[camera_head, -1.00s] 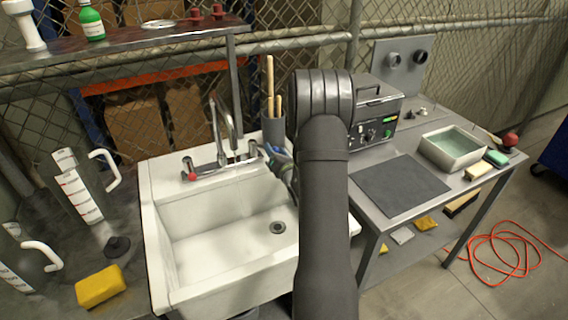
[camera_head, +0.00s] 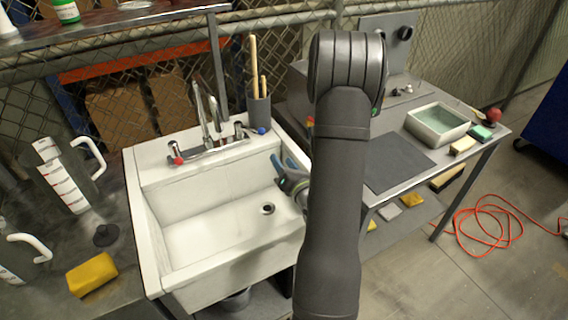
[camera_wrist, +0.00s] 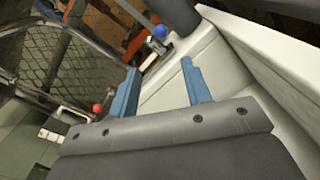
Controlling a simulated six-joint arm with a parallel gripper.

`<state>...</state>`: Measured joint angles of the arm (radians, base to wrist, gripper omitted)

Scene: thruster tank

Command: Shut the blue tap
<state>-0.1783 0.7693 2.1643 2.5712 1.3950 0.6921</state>
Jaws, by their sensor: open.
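The blue tap (camera_head: 261,131) is a small blue knob at the right end of the chrome faucet (camera_head: 210,130) on the back ledge of the white sink. In the wrist view the blue knob (camera_wrist: 160,31) shows beyond the fingers, apart from them. The red tap (camera_head: 178,160) is at the faucet's left end; it also shows in the wrist view (camera_wrist: 97,108). My gripper (camera_head: 281,164) has blue fingers and is over the right side of the basin, in front of and below the blue tap. In the wrist view its fingers (camera_wrist: 163,84) are spread with nothing between them.
The white sink (camera_head: 150,235) has a raised rim around its basin. A grey cup (camera_head: 259,112) with wooden handles stands just behind the blue tap. Measuring jugs (camera_head: 62,180) and a yellow sponge (camera_head: 91,274) are at the left. The front of the basin is clear.

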